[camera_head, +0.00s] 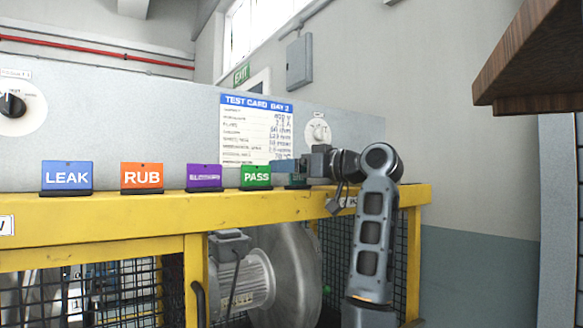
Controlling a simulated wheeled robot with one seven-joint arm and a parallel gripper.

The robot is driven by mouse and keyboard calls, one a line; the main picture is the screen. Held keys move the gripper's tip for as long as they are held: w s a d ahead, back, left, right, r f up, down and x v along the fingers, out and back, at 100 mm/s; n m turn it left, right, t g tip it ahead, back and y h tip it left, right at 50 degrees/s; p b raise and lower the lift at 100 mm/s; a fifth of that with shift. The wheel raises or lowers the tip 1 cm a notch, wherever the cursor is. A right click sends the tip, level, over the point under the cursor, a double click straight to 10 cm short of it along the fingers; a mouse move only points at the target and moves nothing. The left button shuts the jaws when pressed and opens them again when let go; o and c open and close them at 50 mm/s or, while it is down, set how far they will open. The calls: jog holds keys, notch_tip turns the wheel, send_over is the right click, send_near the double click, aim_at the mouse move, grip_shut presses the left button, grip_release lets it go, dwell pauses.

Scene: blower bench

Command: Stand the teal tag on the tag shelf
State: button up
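The teal tag (298,182) is at the right end of a row of tags, on or just above the yellow ledge (230,207). It is small in view and partly covered by my gripper, so its writing is unreadable. My gripper (284,166) reaches in from the right, its fingers pointing left, above and in front of the tag and close to it. I cannot tell whether the fingers touch the tag or are apart.
To the left stand a green PASS tag (256,177), a purple tag (204,178), an orange RUB tag (142,177) and a blue LEAK tag (66,177). Behind are a test card (255,130) and a knob (318,131). A brown board (530,60) overhangs at upper right.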

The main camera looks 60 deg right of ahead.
jog(key=shift+o, duration=1.4)
jog(key=shift+r, duration=0.1)
jog(key=shift+s, duration=0.2)
jog(key=s+a+b, duration=0.2)
jog(key=s, duration=0.9)
jog(key=shift+s, duration=0.3)
jog(key=shift+d+r, duration=0.1)
